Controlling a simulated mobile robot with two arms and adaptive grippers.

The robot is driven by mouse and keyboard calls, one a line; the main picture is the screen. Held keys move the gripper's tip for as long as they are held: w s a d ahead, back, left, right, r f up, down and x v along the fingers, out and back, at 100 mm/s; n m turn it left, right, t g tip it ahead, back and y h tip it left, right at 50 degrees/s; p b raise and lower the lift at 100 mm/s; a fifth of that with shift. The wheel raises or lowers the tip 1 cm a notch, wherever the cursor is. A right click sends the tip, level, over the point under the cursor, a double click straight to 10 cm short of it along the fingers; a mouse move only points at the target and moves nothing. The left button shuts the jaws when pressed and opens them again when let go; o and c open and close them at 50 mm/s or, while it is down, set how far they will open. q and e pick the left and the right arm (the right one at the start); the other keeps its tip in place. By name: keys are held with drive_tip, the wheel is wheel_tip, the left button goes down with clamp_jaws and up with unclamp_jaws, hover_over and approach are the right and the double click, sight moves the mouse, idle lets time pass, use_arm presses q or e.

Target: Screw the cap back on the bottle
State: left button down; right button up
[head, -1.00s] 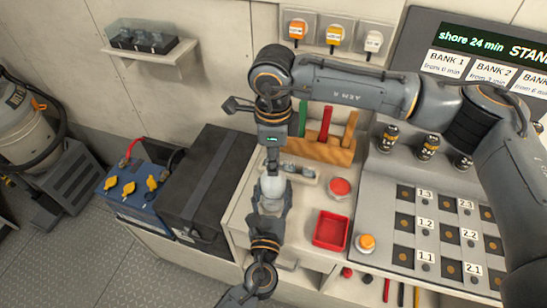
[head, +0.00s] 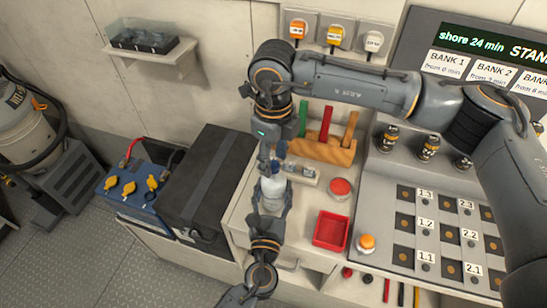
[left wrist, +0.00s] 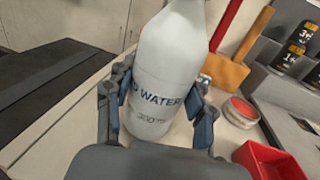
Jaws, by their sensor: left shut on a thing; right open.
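A white bottle (head: 272,192) stands upright near the left edge of the counter. In the left wrist view the bottle (left wrist: 168,70) shows a dark label ending in "WATER", and its top is out of frame. My left gripper (head: 270,204) is shut around the bottle's body; its blue-padded fingers (left wrist: 160,112) lie on both sides in the left wrist view. My right gripper (head: 273,162) is open, just above the bottle's top, with its fingers apart. The cap cannot be made out clearly; the bottle's neck is partly hidden by the right gripper's fingers.
A red square tray (head: 331,230), a round red-topped container (head: 340,187) and an orange button (head: 366,243) are to the right. A wooden rack (head: 322,150) with coloured handles stands behind. A black case (head: 197,190) and a blue battery (head: 135,192) are left.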

wheel_tip(320, 180, up, 4)
drive_tip(key=shift+f, duration=0.15)
drive_tip(key=shift+c, duration=0.5)
wheel_tip(320, 180, up, 2)
drive_tip(key=n, duration=0.6)
drive_tip(key=r+n, duration=0.1)
drive_tip(key=shift+r+n, duration=0.25)
drive_tip(key=shift+n, duration=0.15)
drive_tip(key=shift+f, duration=4)
